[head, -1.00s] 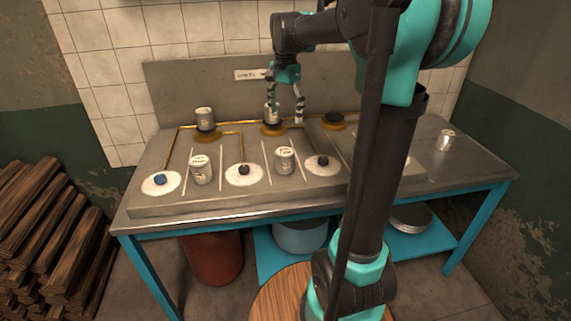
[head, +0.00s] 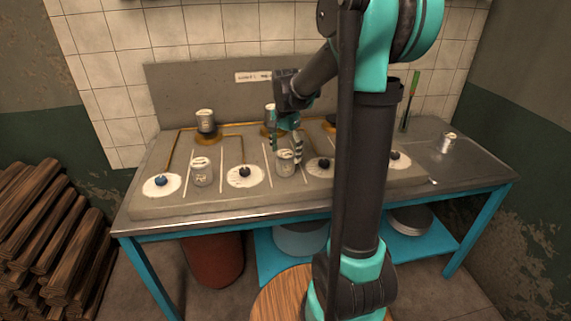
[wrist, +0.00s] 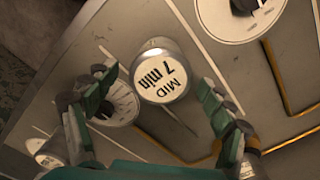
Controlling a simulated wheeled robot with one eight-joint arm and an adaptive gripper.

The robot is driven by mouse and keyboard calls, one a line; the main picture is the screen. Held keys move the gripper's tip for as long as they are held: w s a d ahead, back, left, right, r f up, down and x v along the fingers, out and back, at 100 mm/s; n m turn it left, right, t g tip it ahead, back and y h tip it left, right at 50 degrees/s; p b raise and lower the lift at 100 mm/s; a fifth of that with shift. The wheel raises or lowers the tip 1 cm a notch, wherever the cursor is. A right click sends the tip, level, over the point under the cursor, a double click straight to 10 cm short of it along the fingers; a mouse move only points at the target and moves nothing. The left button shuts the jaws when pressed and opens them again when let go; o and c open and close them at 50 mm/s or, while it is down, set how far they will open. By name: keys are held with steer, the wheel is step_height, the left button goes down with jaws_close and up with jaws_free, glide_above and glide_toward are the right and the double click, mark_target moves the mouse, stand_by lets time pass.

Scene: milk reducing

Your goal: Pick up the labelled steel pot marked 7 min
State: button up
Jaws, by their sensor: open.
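The steel pot marked "MID 7 min" (wrist: 160,82) is upright in the wrist view, its labelled lid facing the camera. In the head view it is the middle front pot (head: 285,166) on the stove top. My gripper (head: 286,147) is open just above it. In the wrist view my gripper's (wrist: 155,84) fingers stand on either side of the pot, with visible gaps. I cannot tell whether the fingertips reach down past its rim.
Another pot (head: 202,172) stands at the front left, one (head: 205,120) on the back left burner, and one (head: 269,115) behind my gripper. A further pot (head: 447,143) stands on the right counter. Knobs on white dials (head: 245,176) flank the middle pot.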

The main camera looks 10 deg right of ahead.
steer(key=shift+f, duration=1.45)
steer(key=c, duration=1.4)
steer(key=shift+c, duration=0.2)
steer(key=shift+r, duration=0.15)
